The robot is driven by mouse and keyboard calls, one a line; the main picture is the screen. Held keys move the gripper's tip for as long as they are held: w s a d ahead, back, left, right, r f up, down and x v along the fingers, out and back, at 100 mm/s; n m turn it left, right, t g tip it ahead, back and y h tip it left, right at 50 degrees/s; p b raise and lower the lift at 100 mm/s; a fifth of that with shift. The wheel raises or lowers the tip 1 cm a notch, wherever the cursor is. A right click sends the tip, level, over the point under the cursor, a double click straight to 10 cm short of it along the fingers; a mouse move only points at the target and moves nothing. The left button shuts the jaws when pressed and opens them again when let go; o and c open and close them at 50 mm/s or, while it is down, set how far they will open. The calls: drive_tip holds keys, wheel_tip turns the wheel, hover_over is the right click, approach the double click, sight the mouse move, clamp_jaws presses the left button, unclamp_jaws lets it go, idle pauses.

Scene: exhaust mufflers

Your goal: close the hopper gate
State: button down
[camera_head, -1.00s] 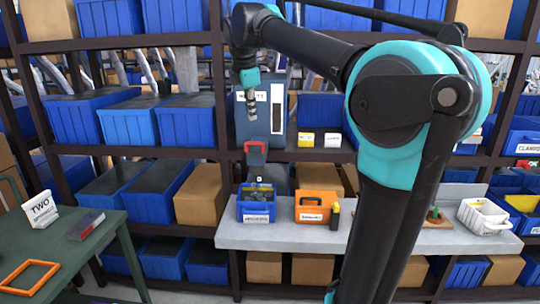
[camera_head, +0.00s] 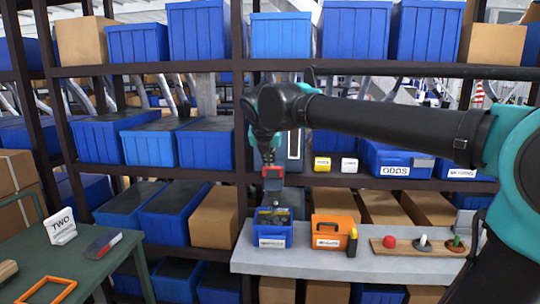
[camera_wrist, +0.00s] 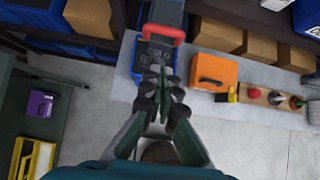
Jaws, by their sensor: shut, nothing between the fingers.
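The hopper is mostly hidden behind my arm in the head view; a strip of its front with a pale-framed window (camera_head: 295,144) shows. Below it is the gate's red handle (camera_head: 272,171), above a grey chute. The handle also shows in the wrist view (camera_wrist: 164,33), beyond my fingertips. My gripper (camera_head: 268,158) points down just above the handle in the head view; I cannot tell whether they touch. In the wrist view my gripper (camera_wrist: 164,78) is shut and empty. A blue bin (camera_head: 272,240) with dark parts stands under the chute.
On the grey bench (camera_head: 380,262) stand an orange box (camera_head: 330,229) and a wooden board (camera_head: 420,250) with coloured knobs. Yellow and white small boxes sit on the shelf right of the hopper. A green table (camera_head: 100,270) is at left. Shelf uprights and boards surround the hopper.

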sight(274, 167)
drive_tip(key=w+f, duration=0.4)
drive_tip(key=w, duration=0.3)
drive_tip(key=shift+f, duration=0.25)
drive_tip(key=shift+w+d, duration=0.1)
drive_tip(key=shift+w, duration=1.4)
drive_tip(key=shift+s, duration=0.1)
